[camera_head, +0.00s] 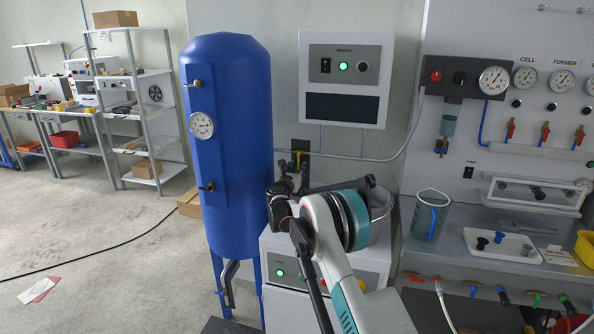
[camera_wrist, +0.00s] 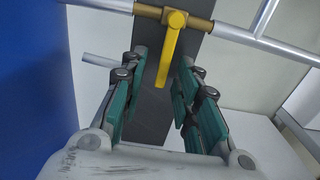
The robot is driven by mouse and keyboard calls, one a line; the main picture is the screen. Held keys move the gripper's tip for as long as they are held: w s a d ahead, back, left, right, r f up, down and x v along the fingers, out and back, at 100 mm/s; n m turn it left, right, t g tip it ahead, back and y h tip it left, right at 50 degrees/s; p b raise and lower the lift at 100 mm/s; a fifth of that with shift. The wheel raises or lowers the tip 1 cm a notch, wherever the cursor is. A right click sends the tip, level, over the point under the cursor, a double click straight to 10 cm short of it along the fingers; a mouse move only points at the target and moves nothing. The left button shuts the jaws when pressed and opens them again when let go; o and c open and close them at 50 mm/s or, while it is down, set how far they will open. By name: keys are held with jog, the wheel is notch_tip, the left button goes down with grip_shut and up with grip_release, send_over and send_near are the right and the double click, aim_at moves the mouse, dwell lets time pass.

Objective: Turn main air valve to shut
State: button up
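The main air valve has a yellow lever (camera_wrist: 172,45) on a brass fitting (camera_wrist: 203,22) in a metal pipe, seen at the top of the wrist view. The lever hangs down, across the line of the pipe. In the head view the lever (camera_head: 299,158) shows small, just right of the blue tank. My gripper (camera_wrist: 165,68) is open, with its green-padded fingers on both sides of the lever's lower end. Gaps show on each side, so the fingers seem not to touch it. In the head view my gripper (camera_head: 286,184) is dark and partly hidden by my arm.
The blue tank (camera_head: 228,150) stands close left of my gripper. A white control box (camera_head: 345,80) hangs above. A white cabinet (camera_head: 285,268) is below my arm. A bench with a measuring jug (camera_head: 429,215) and a gauge panel is at right. The left floor is mostly clear.

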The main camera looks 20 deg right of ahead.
jog(key=shift+s, duration=0.1)
jog(key=v, duration=1.2)
